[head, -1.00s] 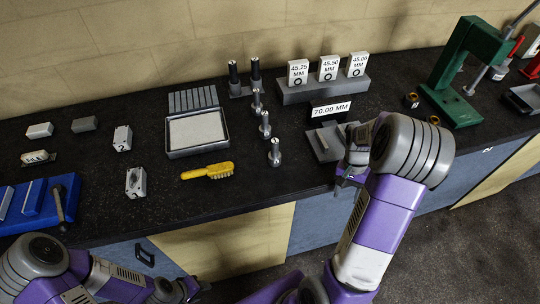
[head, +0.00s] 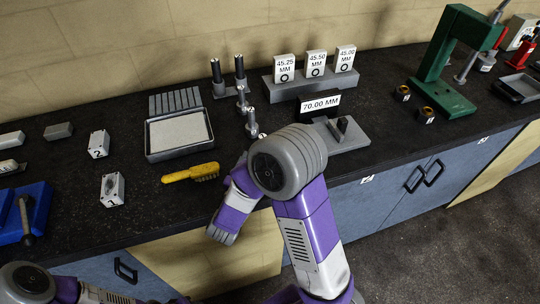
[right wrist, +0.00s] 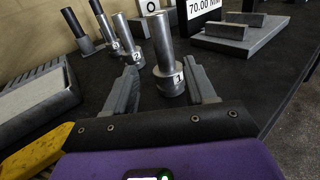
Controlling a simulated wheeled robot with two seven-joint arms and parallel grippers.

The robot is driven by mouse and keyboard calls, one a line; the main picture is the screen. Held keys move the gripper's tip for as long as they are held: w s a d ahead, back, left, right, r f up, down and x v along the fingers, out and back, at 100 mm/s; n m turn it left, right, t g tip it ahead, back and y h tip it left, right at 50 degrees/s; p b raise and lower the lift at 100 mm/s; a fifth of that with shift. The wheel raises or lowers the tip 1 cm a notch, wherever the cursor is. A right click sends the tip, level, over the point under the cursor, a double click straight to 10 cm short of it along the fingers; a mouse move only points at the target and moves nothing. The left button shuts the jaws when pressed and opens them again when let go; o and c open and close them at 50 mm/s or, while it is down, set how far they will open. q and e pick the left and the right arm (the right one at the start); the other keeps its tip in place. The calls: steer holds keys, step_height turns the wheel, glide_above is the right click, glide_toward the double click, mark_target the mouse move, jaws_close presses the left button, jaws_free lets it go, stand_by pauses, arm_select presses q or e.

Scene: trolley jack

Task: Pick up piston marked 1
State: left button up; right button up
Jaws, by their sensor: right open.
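Piston marked 1 (right wrist: 165,50) is a silver piece with a tall round stem on a wider base, upright on the dark bench in the right wrist view. My right gripper (right wrist: 163,84) is open, with its fingers to the left and right of the base. I see no grip on it. Piston marked 2 (right wrist: 129,40) stands behind it to the left, and another piston (right wrist: 106,31) is farther back. In the head view these two (head: 252,122) (head: 242,97) show, but piston 1 and my right fingertips are hidden behind my right arm. My left gripper is out of view.
A grey tray (head: 150,156) and a yellow brush (head: 190,173) lie left of the pistons. Two dark-topped tools (head: 217,78) stand behind. A grey block with size signs (head: 290,92) and a 70.00 mm stand (head: 345,143) are to the right.

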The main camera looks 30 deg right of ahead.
steer(key=shift+d+f, duration=0.35)
steer(key=shift+w+d, duration=0.2)
steer(key=shift+d, duration=0.1)
steer(key=x, duration=0.6)
steer(key=shift+d+r, duration=0.25)
jaws_close()
